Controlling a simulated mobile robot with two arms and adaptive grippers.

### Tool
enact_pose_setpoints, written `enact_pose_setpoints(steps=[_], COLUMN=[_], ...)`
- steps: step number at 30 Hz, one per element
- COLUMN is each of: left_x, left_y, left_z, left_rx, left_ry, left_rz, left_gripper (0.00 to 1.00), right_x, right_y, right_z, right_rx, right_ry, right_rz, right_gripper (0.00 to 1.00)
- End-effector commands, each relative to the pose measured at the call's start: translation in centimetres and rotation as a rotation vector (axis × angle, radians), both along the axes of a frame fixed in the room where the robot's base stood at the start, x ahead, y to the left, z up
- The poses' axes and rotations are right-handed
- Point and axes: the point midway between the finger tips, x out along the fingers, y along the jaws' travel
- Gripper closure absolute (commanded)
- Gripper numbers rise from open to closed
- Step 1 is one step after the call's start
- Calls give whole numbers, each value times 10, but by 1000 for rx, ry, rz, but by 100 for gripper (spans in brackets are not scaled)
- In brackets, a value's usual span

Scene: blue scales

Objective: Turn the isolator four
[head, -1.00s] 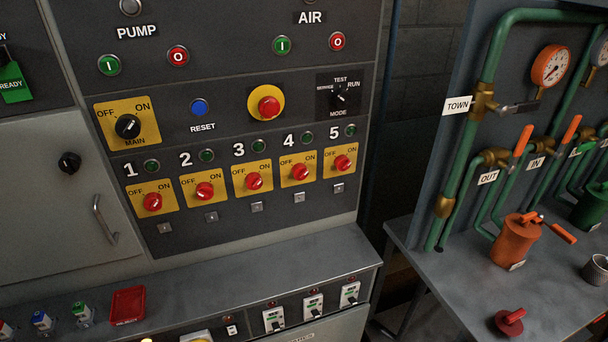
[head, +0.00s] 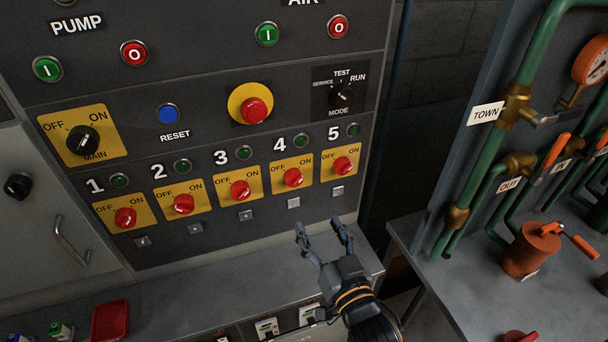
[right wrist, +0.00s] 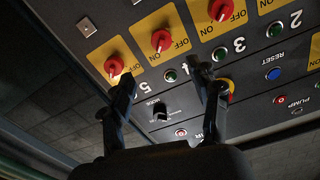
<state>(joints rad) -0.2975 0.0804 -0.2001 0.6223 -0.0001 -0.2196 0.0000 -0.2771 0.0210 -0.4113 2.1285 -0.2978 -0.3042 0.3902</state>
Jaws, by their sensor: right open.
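Isolator four (head: 293,177) is a red rotary knob on a yellow OFF/ON plate, below the white number 4, in the row of five. It also shows in the right wrist view (right wrist: 161,40), where the panel appears upside down. Its lamp (head: 303,140) looks dark green. I cannot tell its exact setting. My right gripper (head: 320,225) is open and empty, below and in front of isolators four and five, apart from the panel. In the right wrist view its fingers (right wrist: 163,78) stand apart, with the knob beyond them. My left gripper is not in view.
Isolator three (head: 240,190) and isolator five (head: 343,166) flank it closely. A red emergency button (head: 254,109) and the mode switch (head: 341,92) sit above. The grey ledge (head: 215,290) juts out below.

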Motion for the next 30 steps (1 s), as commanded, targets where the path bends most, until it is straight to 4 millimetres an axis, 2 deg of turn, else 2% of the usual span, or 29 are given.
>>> enact_pose_setpoints(steps=[5,11,15,21,30], left_x=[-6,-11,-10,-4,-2], left_y=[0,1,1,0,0], left_z=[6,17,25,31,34], left_rx=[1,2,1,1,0], left_ry=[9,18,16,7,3], left_rz=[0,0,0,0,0], left_gripper=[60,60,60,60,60], right_x=[16,55,83,114,130], right_y=[5,18,27,37,43], right_z=[6,7,7,4,3], right_rx=[2,1,3,2,3], right_ry=[-8,-7,-5,-5,-5], right_rz=[-1,0,0,-1,0], right_gripper=[38,38,38,38,38])
